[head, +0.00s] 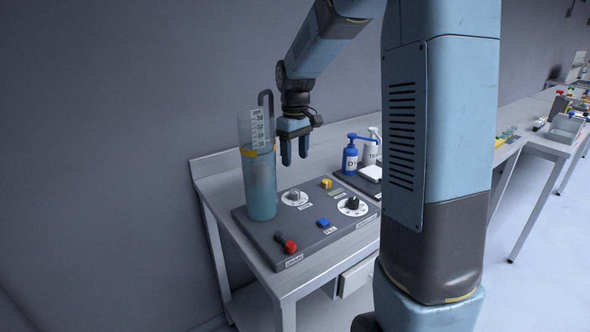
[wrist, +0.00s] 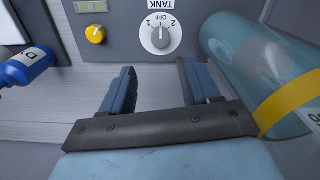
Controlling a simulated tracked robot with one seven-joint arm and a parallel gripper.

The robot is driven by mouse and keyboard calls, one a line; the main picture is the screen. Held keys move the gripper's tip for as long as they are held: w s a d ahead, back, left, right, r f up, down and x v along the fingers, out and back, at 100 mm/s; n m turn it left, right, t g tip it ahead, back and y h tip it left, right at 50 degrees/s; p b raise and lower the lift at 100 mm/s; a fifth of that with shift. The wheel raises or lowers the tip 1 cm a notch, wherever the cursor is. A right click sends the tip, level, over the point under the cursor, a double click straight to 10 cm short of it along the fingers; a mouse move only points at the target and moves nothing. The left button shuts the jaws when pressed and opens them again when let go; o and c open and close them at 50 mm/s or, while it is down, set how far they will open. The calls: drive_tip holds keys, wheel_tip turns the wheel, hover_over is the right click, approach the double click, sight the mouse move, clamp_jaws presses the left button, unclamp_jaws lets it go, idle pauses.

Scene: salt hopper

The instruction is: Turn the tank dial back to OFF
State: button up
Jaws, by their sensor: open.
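The tank dial (head: 294,197) is a white disc with a grey knob on the dark panel, beside the clear cylinder. My gripper (head: 295,160) is above the dial, fingers down, open and empty. In the wrist view its fingertips (wrist: 158,66) are spread, with the dial beyond the gap; they do not touch the knob.
The tall cylinder (head: 260,190) with a yellow band stands close left of my gripper. The panel (head: 265,222) also carries a yellow knob (head: 326,184), blue button (head: 323,223), red handle (head: 290,246) and black-knobbed dial (head: 352,205). A blue pump bottle (head: 350,160) stands right.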

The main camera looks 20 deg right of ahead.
drive_tip(key=shift+r, duration=1.1)
drive_tip(key=shift+r, duration=0.1)
drive_tip(key=s+r+m+t, duration=0.2)
drive_tip(key=s+r+m, duration=0.1)
drive_tip(key=s, duration=1.1)
drive_tip(key=s+r+m+t, duration=0.2)
drive_tip(key=s+r+t, duration=0.1)
drive_tip(key=s, duration=1.1)
drive_tip(key=shift+s+d+r+m+t, duration=0.3)
drive_tip(key=shift+s+d+r+m, duration=0.05)
drive_tip(key=shift+d+r+m, duration=0.05)
